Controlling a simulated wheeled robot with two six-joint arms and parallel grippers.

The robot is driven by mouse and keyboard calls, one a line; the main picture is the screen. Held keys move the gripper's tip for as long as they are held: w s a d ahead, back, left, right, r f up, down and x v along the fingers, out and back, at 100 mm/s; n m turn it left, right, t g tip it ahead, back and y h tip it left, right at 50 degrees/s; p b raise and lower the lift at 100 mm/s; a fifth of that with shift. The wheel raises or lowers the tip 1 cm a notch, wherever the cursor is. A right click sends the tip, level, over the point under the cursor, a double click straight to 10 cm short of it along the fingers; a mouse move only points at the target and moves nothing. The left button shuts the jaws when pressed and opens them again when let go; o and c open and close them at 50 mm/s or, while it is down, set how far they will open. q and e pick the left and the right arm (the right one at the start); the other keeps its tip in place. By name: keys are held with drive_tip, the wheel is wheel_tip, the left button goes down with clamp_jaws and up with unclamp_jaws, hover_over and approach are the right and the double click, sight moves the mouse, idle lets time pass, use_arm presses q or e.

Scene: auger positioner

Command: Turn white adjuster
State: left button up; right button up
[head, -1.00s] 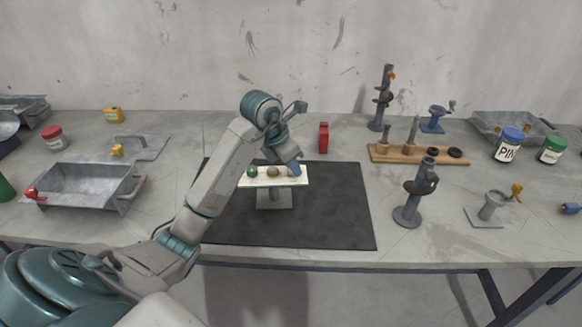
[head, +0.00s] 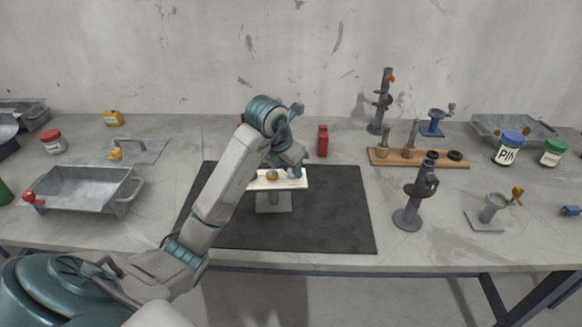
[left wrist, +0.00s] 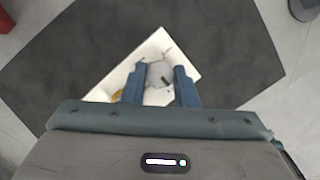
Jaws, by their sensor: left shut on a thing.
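The positioner stands on the dark mat with a white top plate (head: 262,184) on a grey post and base. A yellow-brown knob (head: 272,174) shows on the plate, left of my left gripper (head: 296,172). In the left wrist view, a pale grey-white adjuster (left wrist: 158,74) lies between the two blue fingers of my left gripper (left wrist: 160,80), which is shut on it. The yellow-brown knob also shows in the left wrist view (left wrist: 117,96), left of the fingers. My arm hides part of the plate in the head view. My right gripper is not in view.
The dark mat (head: 335,215) is clear right of the positioner. A red block (head: 323,141) stands behind it. A grey clamp stand (head: 407,210) and a wooden rack (head: 440,158) are to the right. A metal tray (head: 80,190) is at the left.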

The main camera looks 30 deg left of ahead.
use_arm(q)
drive_tip(key=o, duration=1)
drive_tip(key=shift+s+r+p, duration=0.15)
drive_tip(key=shift+r+p, duration=0.35)
drive_tip(key=shift+r, duration=0.05)
drive_tip(key=p+v, duration=0.8)
drive_tip(key=v, duration=0.1)
drive_tip(key=shift+s+r, duration=0.2)
drive_tip(key=shift+r, duration=0.1)
drive_tip(key=shift+d, duration=0.1)
